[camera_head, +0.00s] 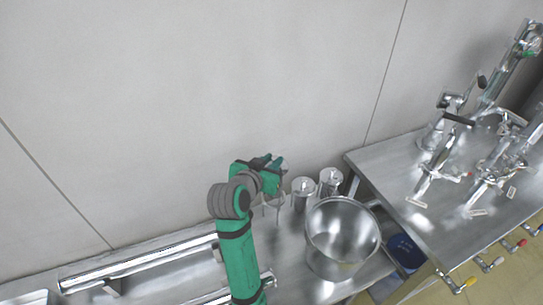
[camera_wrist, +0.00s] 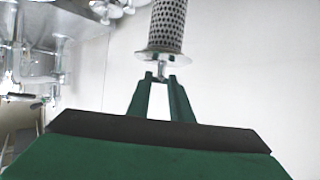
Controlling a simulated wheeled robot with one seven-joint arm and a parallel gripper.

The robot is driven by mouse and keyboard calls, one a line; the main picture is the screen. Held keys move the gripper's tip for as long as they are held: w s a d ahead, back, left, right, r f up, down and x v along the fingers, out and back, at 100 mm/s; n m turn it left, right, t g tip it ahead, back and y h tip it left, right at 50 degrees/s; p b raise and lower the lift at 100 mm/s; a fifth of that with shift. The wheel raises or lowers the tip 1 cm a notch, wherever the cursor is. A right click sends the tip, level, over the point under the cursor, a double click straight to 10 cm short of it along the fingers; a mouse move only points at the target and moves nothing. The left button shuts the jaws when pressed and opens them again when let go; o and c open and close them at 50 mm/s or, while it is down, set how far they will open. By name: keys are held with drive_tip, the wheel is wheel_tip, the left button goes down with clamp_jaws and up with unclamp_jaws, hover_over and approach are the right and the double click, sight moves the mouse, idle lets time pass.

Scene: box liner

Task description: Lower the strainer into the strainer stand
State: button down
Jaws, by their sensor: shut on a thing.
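The strainer (camera_wrist: 167,28) is a perforated metal cylinder with a wide round flange (camera_wrist: 150,57) and a short stem. In the wrist view my gripper (camera_wrist: 161,79) is shut on that stem, and the cylinder extends away beyond the fingertips. In the head view my gripper (camera_head: 274,165) is near the wall above the back of the bench. A small metal piece with thin legs (camera_head: 276,204) shows just below it, partly hidden by my arm; it looks like the strainer stand. I cannot make out the strainer itself in the head view, nor whether it touches the stand.
Two metal canisters, a nearer one (camera_head: 302,193) and a farther one (camera_head: 331,182), stand right of my gripper. A large steel pot (camera_head: 342,232) is in front of them. A blue bucket (camera_head: 404,252) and a steel table with fittings (camera_head: 400,185) are farther right. The wall is close behind.

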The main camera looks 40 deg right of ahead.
sight(272, 198)
drive_tip(key=shift+f, duration=6.85)
drive_tip(key=shift+w+f, duration=0.1)
drive_tip(key=shift+f, duration=0.2)
drive_tip(key=c, duration=1.5)
unclamp_jaws()
drive_tip(key=shift+a, duration=0.1)
drive_tip(key=shift+f, duration=0.1)
drive_tip(key=shift+f, duration=0.1)
drive_tip(key=v, duration=1.1)
